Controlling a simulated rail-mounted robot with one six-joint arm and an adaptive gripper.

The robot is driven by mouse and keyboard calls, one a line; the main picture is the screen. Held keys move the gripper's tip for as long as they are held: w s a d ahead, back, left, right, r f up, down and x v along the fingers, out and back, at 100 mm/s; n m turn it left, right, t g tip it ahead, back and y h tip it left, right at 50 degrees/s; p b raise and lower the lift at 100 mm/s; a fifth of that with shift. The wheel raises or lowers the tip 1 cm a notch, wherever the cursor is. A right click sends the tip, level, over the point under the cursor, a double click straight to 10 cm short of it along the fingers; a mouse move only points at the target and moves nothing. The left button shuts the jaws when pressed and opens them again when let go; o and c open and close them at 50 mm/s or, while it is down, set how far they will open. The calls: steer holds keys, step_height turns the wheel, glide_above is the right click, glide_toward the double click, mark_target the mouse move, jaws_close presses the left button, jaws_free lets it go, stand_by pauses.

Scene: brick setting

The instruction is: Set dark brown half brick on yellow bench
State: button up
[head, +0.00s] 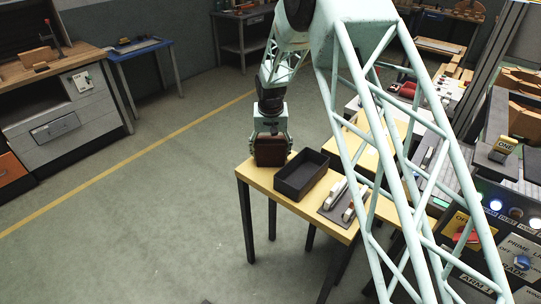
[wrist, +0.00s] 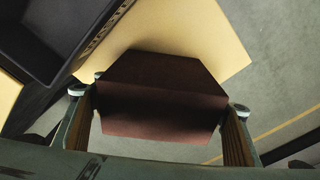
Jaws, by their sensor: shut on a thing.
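The dark brown half brick (head: 271,152) is between the fingers of my gripper (head: 271,143) at the far left corner of the yellow bench (head: 327,213). In the wrist view the brick (wrist: 160,95) fills the space between the two fingers of my gripper (wrist: 160,112), which is shut on it. The bench top (wrist: 200,35) shows behind the brick. The brick is at or just above the bench top; I cannot tell whether it touches. Its underside is hidden.
A black open tray (head: 302,176) stands on the bench right of the brick, and its corner shows in the wrist view (wrist: 60,45). A grey plate with tools (head: 344,200) lies farther right. Open floor (head: 150,210) lies left of the bench. A control panel stands at the right.

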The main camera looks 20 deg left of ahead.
mark_target(271, 141)
steer(key=shift+f, duration=0.1)
stand_by(0.3)
steer(key=o, duration=1.2)
steer(key=shift+c, duration=0.2)
steer(key=shift+s+d+r+p, duration=0.1)
steer(key=shift+s+r+p, duration=0.2)
steer(key=shift+r, duration=1.7)
steer(key=shift+s+d+r+p, duration=0.1)
steer(key=shift+s+r+p, duration=0.15)
steer(key=shift+r, duration=1.75)
steer(key=shift+s+d+r+p, duration=0.1)
steer(key=shift+s+r+p, duration=0.2)
steer(key=shift+r, duration=1.7)
